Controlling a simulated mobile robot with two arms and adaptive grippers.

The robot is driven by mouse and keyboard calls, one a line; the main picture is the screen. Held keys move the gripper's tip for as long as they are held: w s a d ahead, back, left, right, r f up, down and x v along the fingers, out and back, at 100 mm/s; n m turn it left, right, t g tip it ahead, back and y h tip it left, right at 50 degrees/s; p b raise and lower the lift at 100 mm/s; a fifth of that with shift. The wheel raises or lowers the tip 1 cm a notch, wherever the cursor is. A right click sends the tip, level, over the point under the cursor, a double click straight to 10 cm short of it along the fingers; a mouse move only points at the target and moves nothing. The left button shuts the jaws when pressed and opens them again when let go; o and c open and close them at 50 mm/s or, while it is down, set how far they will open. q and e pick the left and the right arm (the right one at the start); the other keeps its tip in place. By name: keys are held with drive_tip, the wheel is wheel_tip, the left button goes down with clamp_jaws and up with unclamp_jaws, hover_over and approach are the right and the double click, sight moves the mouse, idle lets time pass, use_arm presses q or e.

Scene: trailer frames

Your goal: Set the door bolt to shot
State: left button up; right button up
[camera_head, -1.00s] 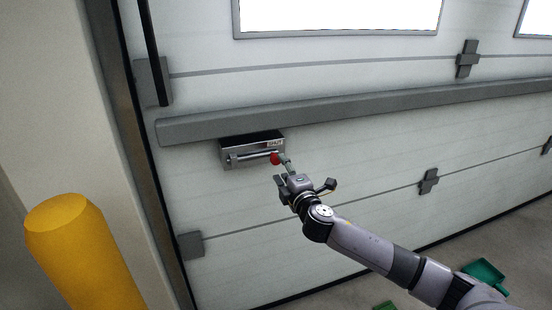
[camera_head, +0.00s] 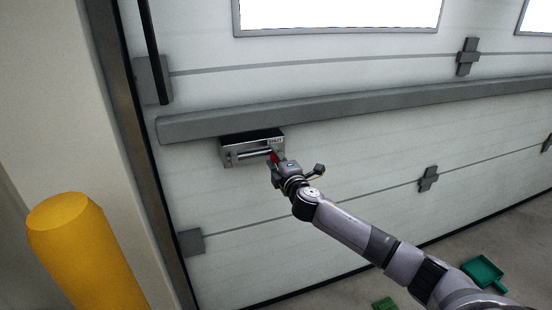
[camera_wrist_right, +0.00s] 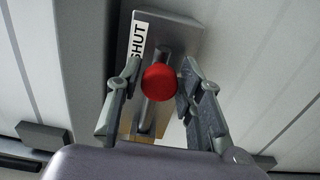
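The door bolt (camera_head: 249,155) is a metal rod in a dark and steel housing (camera_head: 236,143) on the white sectional door, below a long grey rail. The bolt's red knob (camera_wrist_right: 160,82) sits between the fingers of my right gripper (camera_wrist_right: 158,88) in the right wrist view. In the head view my right gripper (camera_head: 277,161) partly hides the red knob. My left gripper is not in view.
The grey rail (camera_head: 330,108) runs across the door just above the housing. A yellow post (camera_head: 85,250) stands at the lower left. A green dustpan (camera_head: 483,272) and another green item (camera_head: 386,304) lie on the floor at the lower right.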

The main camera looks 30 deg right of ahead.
sight(252, 157)
clamp_jaws()
drive_tip(key=shift+a, duration=0.15)
idle(0.4)
drive_tip(key=a, duration=0.3)
drive_tip(key=w+a, duration=0.1)
drive_tip(key=a, duration=0.2)
drive_tip(key=shift+w+f+p, duration=0.1)
drive_tip(key=shift+w+p, duration=0.1)
drive_tip(key=shift+p, duration=0.1)
drive_tip(key=shift+o, duration=1.2)
unclamp_jaws()
drive_tip(key=shift+a, duration=0.1)
drive_tip(key=shift+o, duration=0.9)
